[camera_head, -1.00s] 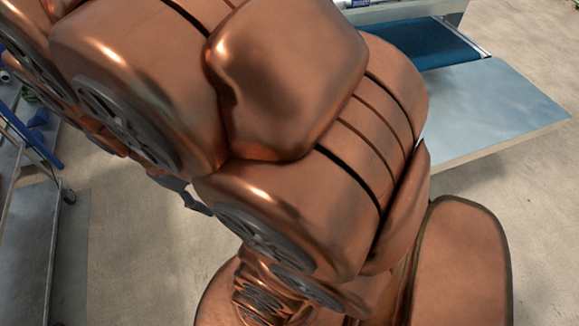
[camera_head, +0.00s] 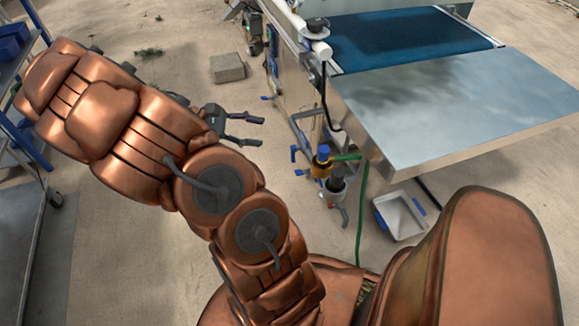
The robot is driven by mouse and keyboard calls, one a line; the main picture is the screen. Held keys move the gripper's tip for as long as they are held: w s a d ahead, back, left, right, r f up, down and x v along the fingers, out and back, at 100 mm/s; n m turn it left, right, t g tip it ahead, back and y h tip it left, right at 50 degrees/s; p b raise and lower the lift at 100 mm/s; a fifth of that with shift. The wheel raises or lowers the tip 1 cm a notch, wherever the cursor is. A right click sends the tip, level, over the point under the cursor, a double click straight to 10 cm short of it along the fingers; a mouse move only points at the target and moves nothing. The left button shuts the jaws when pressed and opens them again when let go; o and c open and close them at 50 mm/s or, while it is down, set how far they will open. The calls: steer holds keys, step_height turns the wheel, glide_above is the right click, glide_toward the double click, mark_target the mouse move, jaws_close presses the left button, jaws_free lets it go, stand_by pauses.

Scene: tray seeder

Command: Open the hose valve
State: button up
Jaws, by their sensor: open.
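My gripper (camera_head: 257,131) is open and empty, its two dark fingers pointing right toward the machine. A green hose (camera_head: 361,215) hangs from fittings under the machine's near left corner and runs down to the floor.
The seeder machine has a blue belt (camera_head: 405,40) and a metal table (camera_head: 450,105) jutting right above the fittings. A white bin (camera_head: 402,214) stands on the floor below. A grey block (camera_head: 227,68) lies behind my gripper. A blue-framed rack (camera_head: 38,30) stands left.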

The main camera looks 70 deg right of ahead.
steer(key=w+d+f+n+g+h+b, duration=0.1)
steer(key=d+f+n+b, duration=0.1)
steer(key=d+f+b, duration=0.3)
steer(key=w+d+f+n+g+h, duration=0.1)
steer(key=d+f+h, duration=0.15)
steer(key=f, duration=0.45)
steer(key=n+h+b, duration=0.2)
steer(key=n+b, duration=0.3)
glide_toward(293, 154)
step_height(293, 154, down, 3)
steer(key=s+d, duration=0.1)
steer(key=d, duration=0.1)
steer(key=b+x, duration=0.1)
steer(key=x, duration=0.6)
steer(key=shift+a+f, duration=0.1)
jaws_close()
